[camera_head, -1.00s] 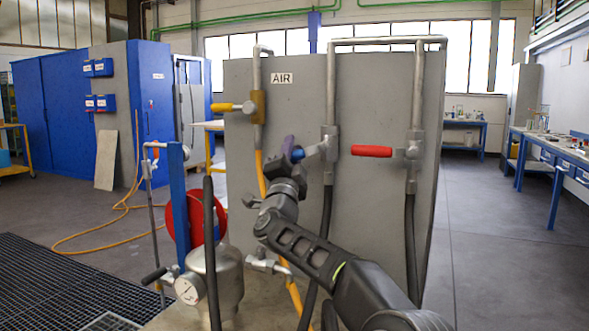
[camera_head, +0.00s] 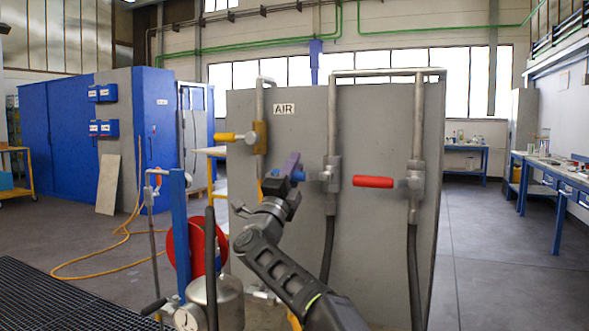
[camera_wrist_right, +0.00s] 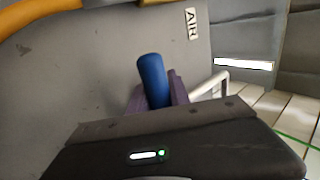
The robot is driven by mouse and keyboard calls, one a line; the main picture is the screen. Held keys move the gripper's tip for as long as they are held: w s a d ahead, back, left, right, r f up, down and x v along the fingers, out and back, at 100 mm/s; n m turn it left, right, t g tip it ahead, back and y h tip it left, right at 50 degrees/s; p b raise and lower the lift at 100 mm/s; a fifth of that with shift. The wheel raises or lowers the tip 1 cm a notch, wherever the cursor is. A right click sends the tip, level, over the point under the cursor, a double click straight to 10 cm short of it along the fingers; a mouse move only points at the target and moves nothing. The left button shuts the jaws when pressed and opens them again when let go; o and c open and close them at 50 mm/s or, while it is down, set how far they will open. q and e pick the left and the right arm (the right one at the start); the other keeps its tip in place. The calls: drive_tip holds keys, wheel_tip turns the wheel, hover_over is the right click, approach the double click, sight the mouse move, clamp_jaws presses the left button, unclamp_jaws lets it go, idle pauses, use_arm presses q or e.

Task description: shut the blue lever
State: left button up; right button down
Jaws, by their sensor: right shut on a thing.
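The blue lever (camera_head: 313,176) sticks out to the left from a grey valve (camera_head: 332,174) on the middle pipe of the grey panel. It lies about level in the head view. In the right wrist view the blue handle (camera_wrist_right: 152,80) shows between the purple fingers (camera_wrist_right: 178,88). My left gripper is not in view.
A red lever (camera_head: 373,182) points left from the right pipe, close to the blue one. A yellow lever (camera_head: 228,137) is on the left pipe below the AIR sign (camera_head: 284,108). A metal vessel (camera_head: 218,298) stands at the front left of the panel (camera_head: 385,120).

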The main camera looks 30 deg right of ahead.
drive_tip(key=c, duration=1.2)
unclamp_jaws()
drive_tip(key=b+v, duration=0.2)
drive_tip(key=v, duration=0.5)
drive_tip(key=shift+s+a+f+b, duration=0.2)
drive_tip(key=shift+a+b, duration=0.1)
drive_tip(key=shift+b, duration=0.1)
